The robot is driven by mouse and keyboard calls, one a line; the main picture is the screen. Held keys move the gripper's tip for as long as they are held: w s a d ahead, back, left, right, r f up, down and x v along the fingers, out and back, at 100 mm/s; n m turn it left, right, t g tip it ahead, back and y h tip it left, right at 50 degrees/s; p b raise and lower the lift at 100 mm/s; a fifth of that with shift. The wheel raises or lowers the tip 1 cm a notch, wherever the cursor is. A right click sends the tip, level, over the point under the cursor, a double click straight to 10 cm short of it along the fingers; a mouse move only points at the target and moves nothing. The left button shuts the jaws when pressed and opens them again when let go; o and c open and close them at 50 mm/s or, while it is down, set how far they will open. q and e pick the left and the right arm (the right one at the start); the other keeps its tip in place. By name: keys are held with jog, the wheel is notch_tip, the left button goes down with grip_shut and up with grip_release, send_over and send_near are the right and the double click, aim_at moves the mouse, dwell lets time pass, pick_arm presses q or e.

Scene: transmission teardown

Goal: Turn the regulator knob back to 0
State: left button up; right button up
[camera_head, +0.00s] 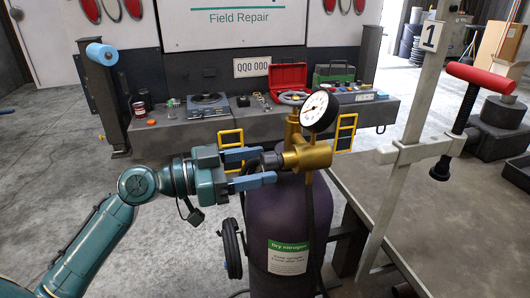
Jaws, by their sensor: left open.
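The brass regulator (308,156) sits on top of a purple gas cylinder (265,220) labelled "Dry nitrogen". Its round white-faced gauge (319,110) stands above the brass body; the dial is too small to read. The dark regulator knob (270,160) sticks out of the regulator's left side. My left gripper (266,166) comes in from the left, with its two blue fingers open. The fingertips lie above and below the knob in the picture. I cannot tell whether they touch it, and the knob's setting does not show. My right gripper is out of view.
A dark hose hangs from the regulator beside the cylinder. A workbench (450,220) with a pale clamp post (400,150) and red T-handle (480,77) stands at the right. Behind, a grey bumper ledge (190,133) holds a red toolbox (288,77) and other tools.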

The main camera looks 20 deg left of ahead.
pick_arm(q)
jog(key=shift+x, duration=0.9)
jog(key=shift+w+d, duration=0.1)
jog(key=shift+w, duration=0.05)
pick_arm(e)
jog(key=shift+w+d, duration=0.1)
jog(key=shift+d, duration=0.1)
pick_arm(q)
jog(key=c, duration=1)
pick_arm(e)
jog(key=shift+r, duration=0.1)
